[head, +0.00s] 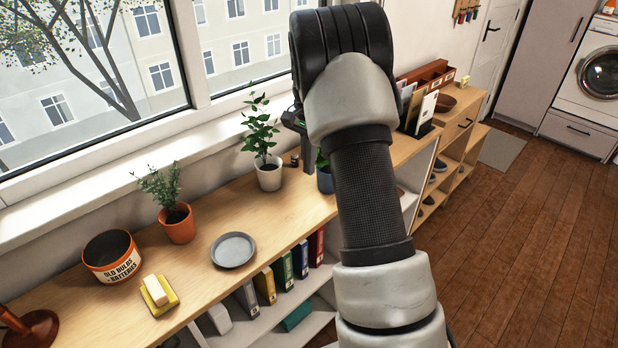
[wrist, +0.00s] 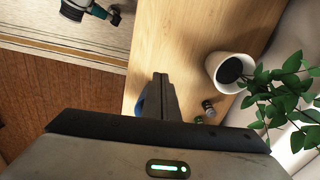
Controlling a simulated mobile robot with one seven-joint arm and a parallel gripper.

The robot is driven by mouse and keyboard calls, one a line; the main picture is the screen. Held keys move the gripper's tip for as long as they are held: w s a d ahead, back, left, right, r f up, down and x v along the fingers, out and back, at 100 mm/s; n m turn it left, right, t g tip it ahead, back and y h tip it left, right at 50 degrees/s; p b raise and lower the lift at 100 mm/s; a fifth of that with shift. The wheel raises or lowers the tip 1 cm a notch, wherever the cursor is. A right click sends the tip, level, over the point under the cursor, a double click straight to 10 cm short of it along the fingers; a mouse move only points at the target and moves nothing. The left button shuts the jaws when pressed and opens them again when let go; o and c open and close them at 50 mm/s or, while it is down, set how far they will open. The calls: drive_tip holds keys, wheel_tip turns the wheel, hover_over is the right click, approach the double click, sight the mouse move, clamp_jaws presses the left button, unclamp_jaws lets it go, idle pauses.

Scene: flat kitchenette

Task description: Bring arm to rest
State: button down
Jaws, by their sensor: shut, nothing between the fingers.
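My arm rises through the middle of the head view, bent at the top. My gripper (head: 307,160) hangs beside it, partly hidden, above the wooden sideboard top (head: 205,205). In the wrist view its dark fingers (wrist: 160,82) are together with nothing between them. A white pot with a leafy plant (head: 268,176) stands just left of the gripper in the head view; the pot also shows at right in the wrist view (wrist: 228,70).
A dark blue pot (head: 325,181) is partly behind my arm. Small batteries (wrist: 208,108) lie near the white pot. Leftward are a grey plate (head: 233,250), a terracotta pot (head: 177,225), a bulb-and-battery tin (head: 112,262) and a sponge (head: 160,298). Open floor (head: 530,240) lies right.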

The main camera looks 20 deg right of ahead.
drive_tip(key=s+a+r+n+t+p, duration=0.1)
drive_tip(key=s+a+r+n+p, duration=0.2)
drive_tip(key=s+r, duration=0.5)
drive_tip(key=s+a+r+n+t+p, duration=0.15)
drive_tip(key=s+a+r, duration=0.3)
drive_tip(key=r, duration=0.85)
drive_tip(key=s+a+r+n+t+p, duration=0.1)
drive_tip(key=s+n, duration=0.3)
drive_tip(key=s, duration=0.5)
drive_tip(key=s+a+r+n+t+p, duration=0.2)
drive_tip(key=s+a+r+n, duration=0.1)
drive_tip(key=s, duration=0.7)
drive_tip(key=shift+s+a+n, duration=0.2)
drive_tip(key=shift+a+n, duration=0.25)
